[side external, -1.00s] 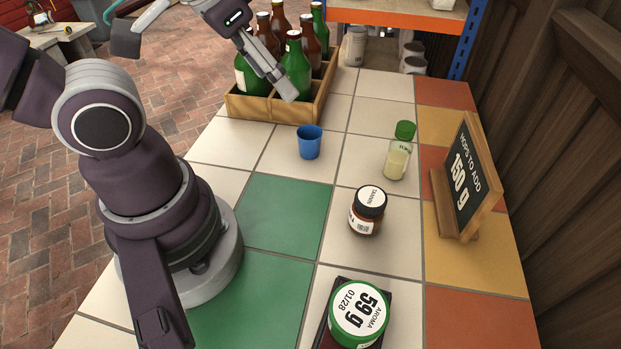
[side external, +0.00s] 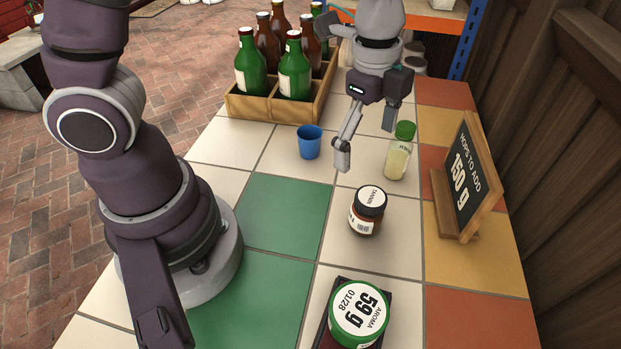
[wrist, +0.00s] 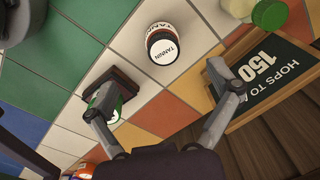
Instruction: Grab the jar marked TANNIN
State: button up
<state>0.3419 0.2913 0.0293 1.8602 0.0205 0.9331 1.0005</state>
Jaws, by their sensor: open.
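The TANNIN jar (side external: 366,215) is a small brown jar with a dark lid and a white label on top. It stands upright on a cream tile in the side view. In the wrist view the TANNIN jar (wrist: 163,46) shows at the top middle, ahead of the fingers. My gripper (side external: 365,148) is open and empty, above the table and behind the jar, beside the green-capped bottle. In the wrist view my gripper (wrist: 163,95) has its two fingers spread wide, with the jar apart from both.
A green-capped bottle (side external: 397,158) stands close to my gripper. A blue cup (side external: 309,143) is to the left. A chalkboard sign (side external: 468,180) stands on the right. The AROMA jar (side external: 358,313) sits on a dark base in front. A wooden crate (side external: 262,107) holds several bottles.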

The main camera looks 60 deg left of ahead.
aim_at(371, 197)
jog(key=shift+w+d+f+m+g, duration=0.1)
jog(key=shift+d+f+m, duration=0.1)
jog(key=shift+f+m, duration=0.2)
jog(key=shift+d+f+m+g, duration=0.1)
jog(key=shift+d+f+m, duration=0.15)
jog(key=shift+f, duration=0.2)
jog(key=shift+w+d+f+m+g, duration=0.1)
jog(key=shift+d+f+m, duration=0.05)
jog(key=shift+f+m, duration=0.25)
jog(key=f, duration=1)
jog(key=shift+w+d, duration=0.1)
jog(key=shift+w, duration=0.15)
jog(key=c, duration=1.3)
jog(key=shift+r, duration=0.2)
